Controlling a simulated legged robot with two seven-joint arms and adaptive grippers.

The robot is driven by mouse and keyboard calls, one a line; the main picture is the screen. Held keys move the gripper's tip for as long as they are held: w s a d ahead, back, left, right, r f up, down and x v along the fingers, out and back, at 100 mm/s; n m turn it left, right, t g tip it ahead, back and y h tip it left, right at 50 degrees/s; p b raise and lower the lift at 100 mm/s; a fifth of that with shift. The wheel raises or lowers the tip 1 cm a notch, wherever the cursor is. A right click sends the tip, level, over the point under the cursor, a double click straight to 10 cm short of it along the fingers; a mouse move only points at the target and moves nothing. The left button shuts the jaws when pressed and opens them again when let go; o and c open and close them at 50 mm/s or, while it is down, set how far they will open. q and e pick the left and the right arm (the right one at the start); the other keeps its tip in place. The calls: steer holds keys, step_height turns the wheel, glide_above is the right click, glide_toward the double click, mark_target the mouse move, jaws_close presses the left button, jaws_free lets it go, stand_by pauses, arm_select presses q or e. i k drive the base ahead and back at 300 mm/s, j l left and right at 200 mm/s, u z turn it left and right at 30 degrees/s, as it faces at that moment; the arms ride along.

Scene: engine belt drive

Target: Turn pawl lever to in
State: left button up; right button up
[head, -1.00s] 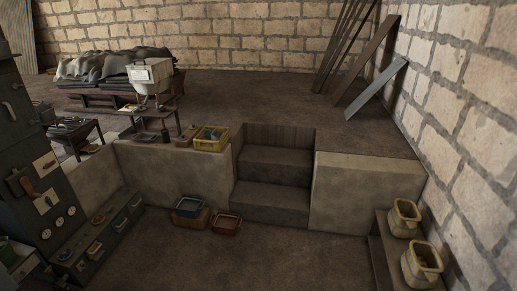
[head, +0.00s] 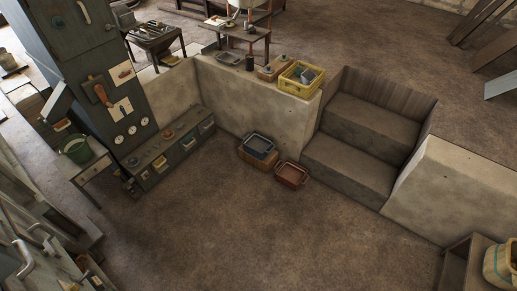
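Neither of my grippers is in view. No part that I can surely name as the pawl lever shows. A tall dark grey cabinet (head: 65,38) at the upper left carries a brown-orange handle on a dark plate (head: 98,92); I cannot tell whether it is a lever of the task. Machinery with pale curved bars (head: 30,262) is cut off at the lower left edge, and its details are too small to tell.
A low grey drawer bench (head: 172,150) stands by the cabinet, and a small table with a green bucket (head: 76,150) to its left. Steps (head: 355,150) rise at right. The middle floor is clear.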

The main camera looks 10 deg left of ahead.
mark_target(124, 74)
steer(key=i+u, duration=0.5)
steer(key=i+l+u, duration=0.15)
steer(key=i+u, duration=0.2)
steer(key=u, duration=0.15)
steer(key=i+l+u, duration=0.3)
steer(key=u, duration=0.2)
steer(key=i+l, duration=0.05)
steer(key=i, duration=0.05)
